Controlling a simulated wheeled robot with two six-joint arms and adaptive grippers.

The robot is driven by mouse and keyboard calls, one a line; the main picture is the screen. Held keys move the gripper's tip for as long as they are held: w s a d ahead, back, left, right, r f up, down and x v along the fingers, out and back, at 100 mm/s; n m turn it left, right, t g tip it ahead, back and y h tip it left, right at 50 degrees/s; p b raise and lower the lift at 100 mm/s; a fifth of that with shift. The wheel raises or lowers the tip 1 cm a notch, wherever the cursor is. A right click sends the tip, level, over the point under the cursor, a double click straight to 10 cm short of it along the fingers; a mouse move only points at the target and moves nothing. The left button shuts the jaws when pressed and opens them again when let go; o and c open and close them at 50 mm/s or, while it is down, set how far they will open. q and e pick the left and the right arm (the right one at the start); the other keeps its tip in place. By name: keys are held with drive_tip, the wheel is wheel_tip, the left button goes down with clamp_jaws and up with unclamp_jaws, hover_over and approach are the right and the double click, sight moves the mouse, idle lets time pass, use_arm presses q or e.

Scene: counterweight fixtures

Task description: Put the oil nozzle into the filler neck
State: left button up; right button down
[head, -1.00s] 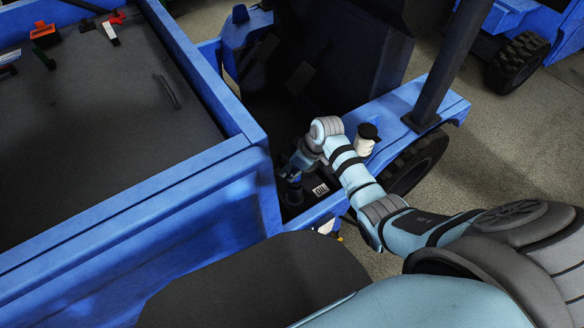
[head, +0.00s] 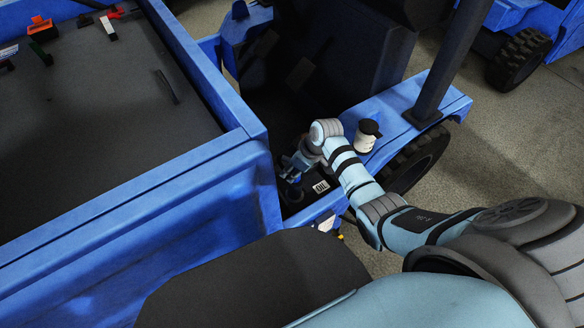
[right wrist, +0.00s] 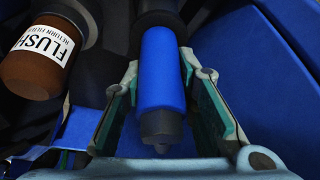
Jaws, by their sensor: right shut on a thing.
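The oil nozzle shows in the right wrist view as a blue cylinder (right wrist: 163,75) with a dark stepped end towards my palm. My right gripper (right wrist: 163,92) is shut on it, with green pads along both sides. The nozzle's far end meets a dark round collar (right wrist: 157,19); whether it is inside the filler neck I cannot tell. In the head view my right gripper (head: 291,168) is low in the engine recess, beside the white OIL label (head: 321,186). The nozzle is a small blue patch (head: 296,179) there, and its lower end is hidden. My left gripper is not in view.
A brown canister (right wrist: 38,58) labelled FLUSH RETURN FILTER stands close left of the nozzle in the wrist view. A white jug with a black top (head: 366,137) stands on the blue fender. The blue truck bed wall (head: 150,190) rises left of the recess.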

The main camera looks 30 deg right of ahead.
drive_tip(key=shift+f, duration=0.2)
drive_tip(key=shift+s+f, duration=0.15)
drive_tip(key=shift+f, duration=0.05)
idle(0.5)
drive_tip(key=c, duration=1.2)
unclamp_jaws()
drive_tip(key=shift+f, duration=0.1)
drive_tip(key=p+v, duration=1)
drive_tip(key=p, duration=0.2)
